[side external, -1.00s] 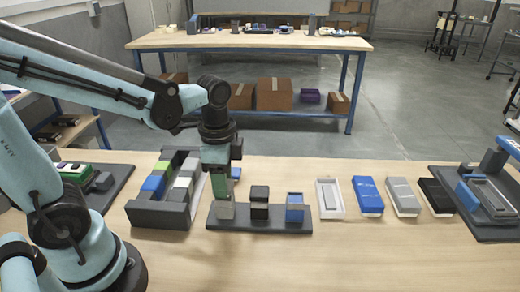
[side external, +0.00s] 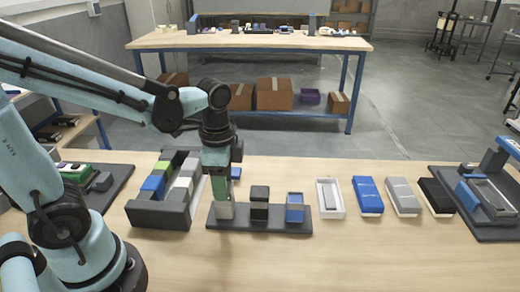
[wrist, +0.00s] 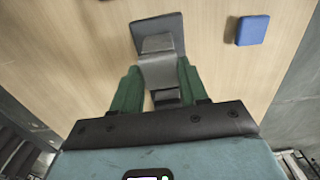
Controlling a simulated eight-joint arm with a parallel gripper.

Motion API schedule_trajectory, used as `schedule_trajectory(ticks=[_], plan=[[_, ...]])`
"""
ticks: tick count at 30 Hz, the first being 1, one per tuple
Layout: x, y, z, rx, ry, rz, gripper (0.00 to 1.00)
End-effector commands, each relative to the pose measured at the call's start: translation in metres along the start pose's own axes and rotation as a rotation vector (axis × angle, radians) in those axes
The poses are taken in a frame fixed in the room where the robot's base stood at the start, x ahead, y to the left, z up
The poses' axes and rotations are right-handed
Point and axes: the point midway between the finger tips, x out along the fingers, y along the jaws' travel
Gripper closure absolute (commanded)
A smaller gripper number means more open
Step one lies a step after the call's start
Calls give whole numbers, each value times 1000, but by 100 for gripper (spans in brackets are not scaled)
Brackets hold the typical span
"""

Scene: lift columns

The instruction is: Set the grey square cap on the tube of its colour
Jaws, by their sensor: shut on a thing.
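My gripper (side external: 222,195) points down over the left end of a dark base plate (side external: 278,227). Its green fingers are shut on a grey cap (wrist: 160,72), which shows between them in the wrist view. The grey tube (side external: 225,211) stands on the plate right under the fingers. Cap and tube are close together; the fingers hide whether they touch. A black tube (side external: 260,211) stands in the middle of the plate with a black top. A blue tube (side external: 295,213) stands at the right end.
A dark tray (side external: 160,215) with blue, green, grey and white blocks stands close on the left. A small blue block (wrist: 253,30) lies on the table behind the plate. Several flat boxes lie to the right, before a dark fixture (side external: 490,230). The table front is clear.

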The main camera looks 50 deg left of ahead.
Motion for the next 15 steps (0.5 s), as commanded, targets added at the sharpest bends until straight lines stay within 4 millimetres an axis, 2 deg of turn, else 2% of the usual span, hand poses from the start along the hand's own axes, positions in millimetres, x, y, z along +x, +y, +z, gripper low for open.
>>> schedule_trajectory(ticks=[9,10,15], plan=[[1,0,0,0,0,0,85],[1,0,0,0,0,0,55],[1,0,0,0,0,0,29]])
